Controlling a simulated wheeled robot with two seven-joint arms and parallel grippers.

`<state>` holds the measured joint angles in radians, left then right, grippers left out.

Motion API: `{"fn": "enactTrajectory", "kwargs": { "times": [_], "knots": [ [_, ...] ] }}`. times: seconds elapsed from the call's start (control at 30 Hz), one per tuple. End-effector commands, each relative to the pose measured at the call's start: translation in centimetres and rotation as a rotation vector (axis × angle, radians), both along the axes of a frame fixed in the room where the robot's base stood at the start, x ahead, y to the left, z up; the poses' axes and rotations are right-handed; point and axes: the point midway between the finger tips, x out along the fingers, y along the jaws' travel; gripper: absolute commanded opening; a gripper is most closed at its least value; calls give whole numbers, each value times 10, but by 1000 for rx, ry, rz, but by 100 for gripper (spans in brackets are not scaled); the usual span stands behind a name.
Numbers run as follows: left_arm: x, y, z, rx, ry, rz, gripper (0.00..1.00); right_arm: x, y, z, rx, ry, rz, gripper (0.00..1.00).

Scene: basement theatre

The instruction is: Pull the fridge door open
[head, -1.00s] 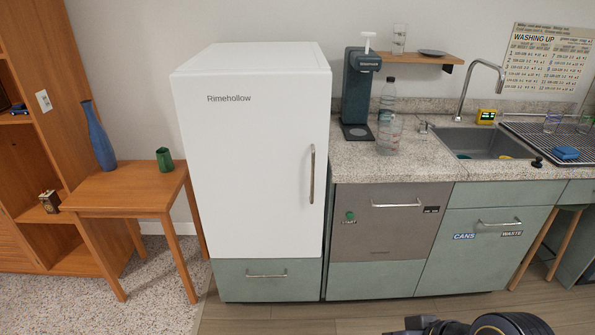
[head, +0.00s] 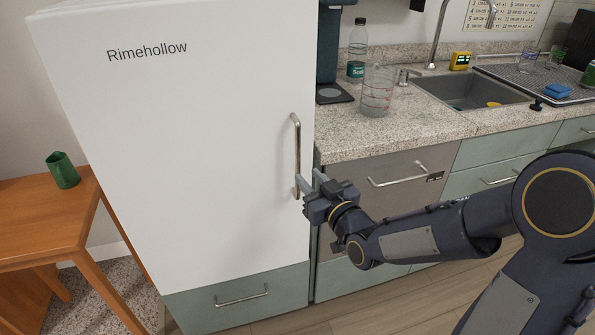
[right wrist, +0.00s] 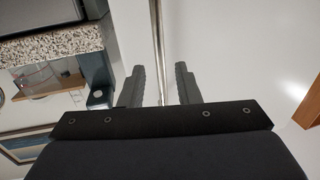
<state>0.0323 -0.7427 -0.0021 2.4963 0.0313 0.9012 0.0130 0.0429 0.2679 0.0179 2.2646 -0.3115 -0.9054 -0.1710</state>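The white fridge door (head: 200,140), marked "Rimehollow", is shut. Its upright metal bar handle (head: 297,135) is near the door's right edge. My right gripper (head: 309,178) is open at the lower part of the handle. In the right wrist view, the handle bar (right wrist: 157,40) runs between the two open fingertips (right wrist: 160,82), with a gap on each side. The fingers are not closed on it. My left gripper is not in view.
A green drawer front (head: 240,298) lies below the door. The granite counter (head: 400,130) stands to the right with a measuring jug (head: 377,92) and a bottle (head: 357,55). A wooden table (head: 50,215) with a green cup (head: 62,170) stands at left.

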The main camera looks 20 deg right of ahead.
Motion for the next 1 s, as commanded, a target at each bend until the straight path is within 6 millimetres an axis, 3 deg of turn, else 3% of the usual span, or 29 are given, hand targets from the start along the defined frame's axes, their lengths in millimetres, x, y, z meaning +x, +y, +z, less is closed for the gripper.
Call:
{"fn": "enactTrajectory", "kwargs": {
  "times": [0.2, 0.4, 0.77, 1.0],
  "knots": [
    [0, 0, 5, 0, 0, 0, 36, 35, 9, 2, 2, 1, 2, 30],
    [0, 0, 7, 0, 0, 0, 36, 58, 14, 1, 1, 2, -1, 30],
    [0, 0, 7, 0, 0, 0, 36, 64, 15, 1, 1, 2, -1, 30],
    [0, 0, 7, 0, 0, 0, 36, 64, 15, 1, 1, 2, -1, 0]
  ]
}}
